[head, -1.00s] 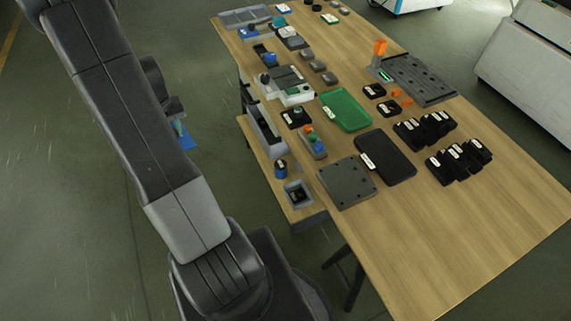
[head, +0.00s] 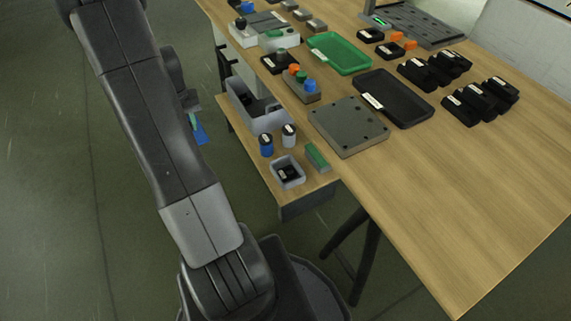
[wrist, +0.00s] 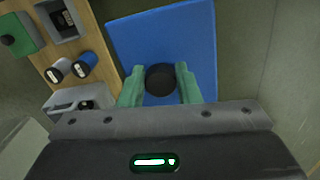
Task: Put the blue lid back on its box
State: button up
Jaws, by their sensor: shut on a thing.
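The blue lid (wrist: 160,35) is a flat square plate with a round black knob (wrist: 160,78). My gripper (wrist: 160,86) is shut on the knob, with one green fingertip on each side. In the head view the lid (head: 201,135) shows as a small blue patch beside my arm, off the bench over the floor. A small open grey box (head: 288,181) with a dark thing inside stands on the low shelf. This box also shows in the wrist view (wrist: 77,22), left of the lid and apart from it.
The low shelf (head: 300,204) also bears a blue canister (head: 266,145), a white canister (head: 289,135), a green block (head: 317,157) and a long grey bin (head: 235,101). The higher wooden bench (head: 450,200) holds trays, a grey plate and several black blocks. Open floor lies left.

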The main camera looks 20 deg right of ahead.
jog(key=d+f+m+b, duration=0.3)
jog(key=f+b, duration=0.5)
jog(key=f, duration=0.2)
jog(key=shift+s+d+f+m+b, duration=0.85)
jog(key=shift+d+f+m, duration=1.9)
jog(key=shift+d+m, duration=1.8)
jog(key=shift+s+d+f+m+b, duration=0.9)
jog(key=shift+d+f+m, duration=1.9)
jog(key=shift+d+m, duration=1.7)
jog(key=shift+s+d+f+m+b, duration=0.85)
jog(key=shift+d+f+m, duration=1.9)
jog(key=shift+d+m, duration=1.8)
jog(key=shift+w+a+f, duration=0.15)
jog(key=shift+f, duration=0.3)
jog(key=shift+w+a+f, duration=0.1)
jog(key=shift+f, duration=0.35)
jog(key=shift+w+a, duration=0.15)
jog(key=shift+w, duration=0.05)
jog(key=shift+f, duration=0.15)
